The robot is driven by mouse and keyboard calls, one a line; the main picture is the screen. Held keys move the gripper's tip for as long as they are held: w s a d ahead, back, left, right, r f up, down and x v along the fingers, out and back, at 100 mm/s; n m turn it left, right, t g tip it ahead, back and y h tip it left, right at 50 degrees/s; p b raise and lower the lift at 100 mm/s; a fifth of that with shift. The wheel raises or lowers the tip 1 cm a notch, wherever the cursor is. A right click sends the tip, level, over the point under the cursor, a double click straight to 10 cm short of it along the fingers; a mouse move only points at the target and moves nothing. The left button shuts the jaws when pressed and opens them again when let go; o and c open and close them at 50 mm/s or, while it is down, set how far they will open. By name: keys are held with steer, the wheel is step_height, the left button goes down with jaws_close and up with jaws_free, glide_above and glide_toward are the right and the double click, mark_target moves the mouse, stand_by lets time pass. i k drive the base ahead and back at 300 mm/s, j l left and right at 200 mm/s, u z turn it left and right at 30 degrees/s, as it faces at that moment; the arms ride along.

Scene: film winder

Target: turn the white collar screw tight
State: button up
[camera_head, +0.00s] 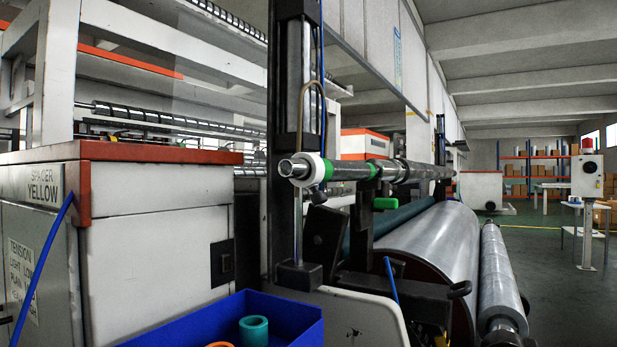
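The white collar (315,169) sits around the near end of the metal shaft (345,172), in the middle of the head view. A small dark knob (318,196) hangs just below the collar and looks like its screw. How tight it is cannot be seen. The bare tube end (292,167) sticks out to the left of the collar. My gripper is not in view.
Green rings sit on the shaft behind the collar, with a green handle (385,203) below. A dark upright post (284,120) stands close left. A blue bin (190,325) holding a teal roll (254,331) is in front. A large roller (435,245) lies right. Floor (560,260) at right is partly clear.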

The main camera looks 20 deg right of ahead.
mark_target(318, 198)
steer(key=j+z, duration=0.15)
steer(key=z, duration=0.2)
steer(key=k+j+z, duration=0.1)
steer(key=z, duration=0.3)
steer(key=k+l+u, duration=0.1)
steer(key=l, duration=0.2)
steer(key=k+l, duration=0.15)
steer(key=i+u, duration=0.1)
